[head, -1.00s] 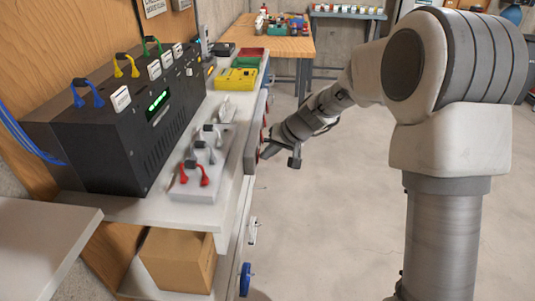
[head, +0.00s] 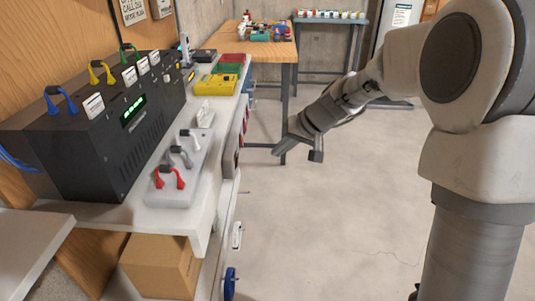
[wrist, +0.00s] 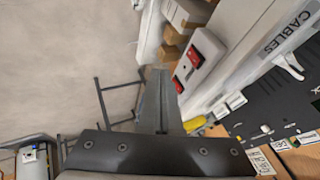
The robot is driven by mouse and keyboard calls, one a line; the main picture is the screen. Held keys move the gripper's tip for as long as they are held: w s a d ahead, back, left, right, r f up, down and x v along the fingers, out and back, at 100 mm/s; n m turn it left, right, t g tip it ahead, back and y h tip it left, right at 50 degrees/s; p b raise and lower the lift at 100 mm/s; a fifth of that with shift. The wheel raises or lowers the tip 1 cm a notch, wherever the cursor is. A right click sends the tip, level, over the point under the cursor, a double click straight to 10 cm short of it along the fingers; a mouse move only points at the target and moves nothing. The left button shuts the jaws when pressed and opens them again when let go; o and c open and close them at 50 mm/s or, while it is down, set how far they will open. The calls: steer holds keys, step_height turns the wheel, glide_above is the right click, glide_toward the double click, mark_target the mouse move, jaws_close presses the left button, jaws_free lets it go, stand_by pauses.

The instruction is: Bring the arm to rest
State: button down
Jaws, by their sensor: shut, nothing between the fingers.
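My gripper (head: 297,146) hangs over open floor to the right of the white bench (head: 215,180) in the head view. Its fingers are together and empty, and it looks clear of the bench front. In the wrist view the closed fingers (wrist: 158,98) point away from the camera, with floor on the left and the bench side on the right. My arm reaches out from the right of the head view, bent at the elbow.
A wooden table (head: 255,45) stands behind. A cardboard box (head: 160,265) sits below. The floor (head: 330,220) is clear.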

steer(key=shift+v, duration=0.9)
steer(key=shift+s+d, duration=0.1)
steer(key=shift+d, duration=0.1)
steer(key=s+d+r+h, duration=0.2)
steer(key=s+d, duration=0.1)
steer(key=s, duration=0.7)
steer(key=s+d+r+t+h, duration=0.1)
steer(key=s+d+r+h, duration=0.15)
steer(key=s, duration=0.65)
steer(key=s+d+r+h, duration=0.15)
steer(key=s+d, duration=0.25)
steer(key=s, duration=0.6)
step_height(320, 180, up, 14)
steer(key=p, duration=1.3)
steer(key=shift+s+d+f+m, duration=0.15)
steer(key=shift+s+d+m, duration=0.05)
steer(key=shift+d+m, duration=0.1)
